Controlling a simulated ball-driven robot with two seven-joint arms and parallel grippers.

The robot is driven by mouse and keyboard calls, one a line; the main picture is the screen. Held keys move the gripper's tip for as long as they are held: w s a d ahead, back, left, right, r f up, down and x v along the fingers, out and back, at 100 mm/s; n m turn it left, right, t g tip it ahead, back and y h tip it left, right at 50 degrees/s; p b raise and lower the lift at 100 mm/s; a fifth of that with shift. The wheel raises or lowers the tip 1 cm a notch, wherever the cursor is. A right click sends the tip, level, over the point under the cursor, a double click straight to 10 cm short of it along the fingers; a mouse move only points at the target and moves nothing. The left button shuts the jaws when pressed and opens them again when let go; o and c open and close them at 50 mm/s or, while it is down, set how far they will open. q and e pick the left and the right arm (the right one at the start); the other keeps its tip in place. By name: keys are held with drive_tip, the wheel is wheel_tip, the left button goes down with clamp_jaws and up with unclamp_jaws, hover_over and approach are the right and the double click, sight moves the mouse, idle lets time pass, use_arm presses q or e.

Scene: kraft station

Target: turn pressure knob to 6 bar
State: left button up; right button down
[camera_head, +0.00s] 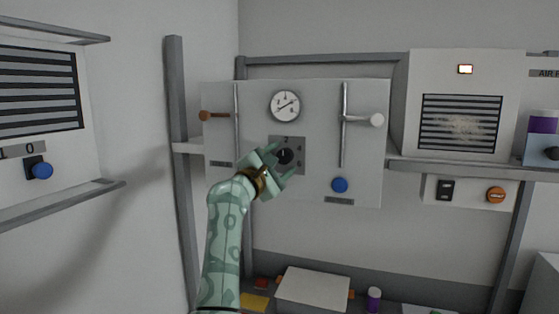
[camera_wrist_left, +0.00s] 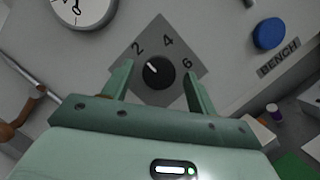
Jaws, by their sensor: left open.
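The black pressure knob (camera_head: 284,156) sits on a grey square dial plate on the upright light panel (camera_head: 315,110). In the left wrist view the knob (camera_wrist_left: 158,72) has a white pointer mark, and the plate (camera_wrist_left: 183,43) shows 2, 4 and 6. The mark points up and left, nearest the side between 2 and 4. My left gripper (camera_head: 280,160) is open in front of the plate; its fingers (camera_wrist_left: 158,85) stand either side of the knob, apart from it. A round gauge (camera_head: 285,106) is above the knob. My right gripper is not in view.
A blue button (camera_head: 340,185) is at the panel's lower right. A shelf rail (camera_head: 460,168) runs right. A white box (camera_head: 313,287) stands below.

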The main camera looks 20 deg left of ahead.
use_arm(q)
drive_tip(key=shift+a, duration=0.1)
drive_tip(key=c, duration=1)
